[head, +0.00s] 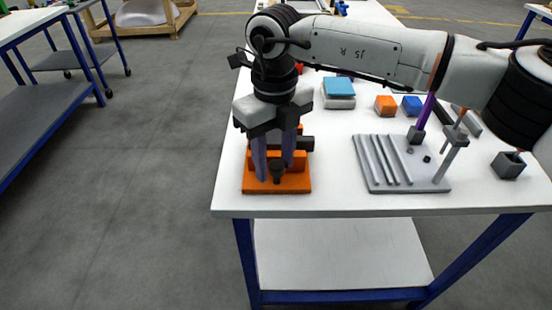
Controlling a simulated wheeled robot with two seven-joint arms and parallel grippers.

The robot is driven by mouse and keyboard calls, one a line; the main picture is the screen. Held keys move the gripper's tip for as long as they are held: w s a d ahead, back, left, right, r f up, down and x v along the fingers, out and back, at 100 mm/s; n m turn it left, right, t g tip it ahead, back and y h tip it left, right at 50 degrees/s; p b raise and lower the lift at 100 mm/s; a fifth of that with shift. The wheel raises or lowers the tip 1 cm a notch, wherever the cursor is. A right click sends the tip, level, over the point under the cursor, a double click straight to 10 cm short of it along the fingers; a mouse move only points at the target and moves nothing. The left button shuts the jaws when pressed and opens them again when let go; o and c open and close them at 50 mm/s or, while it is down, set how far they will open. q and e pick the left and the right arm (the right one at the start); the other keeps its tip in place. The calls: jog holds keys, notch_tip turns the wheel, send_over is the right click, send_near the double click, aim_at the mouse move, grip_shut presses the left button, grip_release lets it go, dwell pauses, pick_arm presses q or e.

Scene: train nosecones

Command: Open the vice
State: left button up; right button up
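The orange vice (303,182) stands near the front left corner of the white table. Its dark round handle or knob (277,173) faces the front, and another dark part (305,143) sticks out at its right side. My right gripper (274,170) points down over the vice, with its two grey fingers apart. One finger is left of the knob and the other is slightly right of it and higher in the picture. I see no clear grip on the knob. The gripper hides the vice's upper part and jaws. My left gripper is not in view.
A grey slotted plate (400,165) with upright tools lies right of the vice. Behind are a blue-topped box (339,92), an orange block (385,105) and a blue block (412,105). A dark cup (508,166) stands at the right. The white tabletop (335,200) is clear in front.

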jog(key=shift+w+d+r, duration=0.15)
jog(key=shift+w+d, duration=0.15)
jog(key=shift+w, duration=0.05)
dwell(0.3)
